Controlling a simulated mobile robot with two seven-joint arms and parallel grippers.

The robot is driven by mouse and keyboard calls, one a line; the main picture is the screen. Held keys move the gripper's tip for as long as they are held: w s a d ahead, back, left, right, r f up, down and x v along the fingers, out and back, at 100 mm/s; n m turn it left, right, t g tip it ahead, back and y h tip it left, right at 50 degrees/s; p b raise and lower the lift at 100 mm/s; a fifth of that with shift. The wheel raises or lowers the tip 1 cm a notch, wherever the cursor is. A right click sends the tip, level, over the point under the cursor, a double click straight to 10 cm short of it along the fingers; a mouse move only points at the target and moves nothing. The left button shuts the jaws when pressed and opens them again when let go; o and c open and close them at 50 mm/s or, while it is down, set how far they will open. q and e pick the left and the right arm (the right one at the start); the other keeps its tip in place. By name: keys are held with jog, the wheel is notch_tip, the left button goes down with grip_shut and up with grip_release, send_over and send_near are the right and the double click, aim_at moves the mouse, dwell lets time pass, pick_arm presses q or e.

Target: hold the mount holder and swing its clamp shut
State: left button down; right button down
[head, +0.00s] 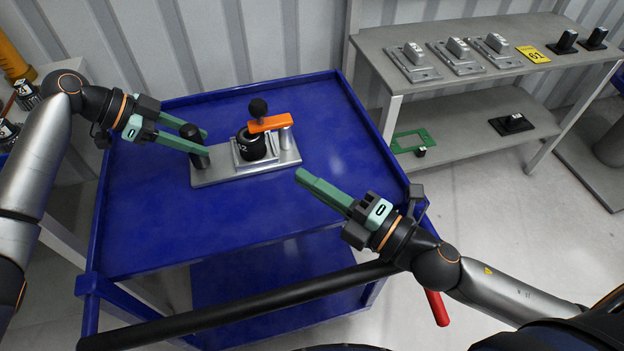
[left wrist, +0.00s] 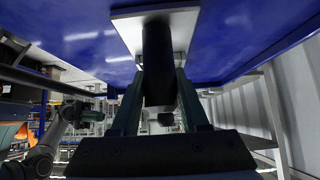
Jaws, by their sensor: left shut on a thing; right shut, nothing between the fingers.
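The mount holder (head: 215,176) is a grey metal plate on the blue cart top. A black post (head: 190,132) stands at its left end. A black round part (head: 250,146) sits in a raised square seat. The clamp (head: 270,124) is an orange arm with a black ball knob (head: 258,108), lying above the black part towards a silver post (head: 286,138). My left gripper (head: 206,143) is shut on the black post, which also shows between its fingers in the left wrist view (left wrist: 158,65). My right gripper (head: 299,175) is shut and empty, to the right of the plate and apart from it.
The blue cart (head: 150,235) has a raised rim and free room in front of the plate. A grey shelf (head: 480,90) at the right holds several metal mounts (head: 412,62), a yellow tag (head: 533,54) and black parts. A green frame (head: 412,141) lies on its lower level.

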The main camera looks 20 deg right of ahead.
pick_arm(q)
jog(key=shift+c, duration=1.7)
grip_release()
jog(key=v, duration=1.2)
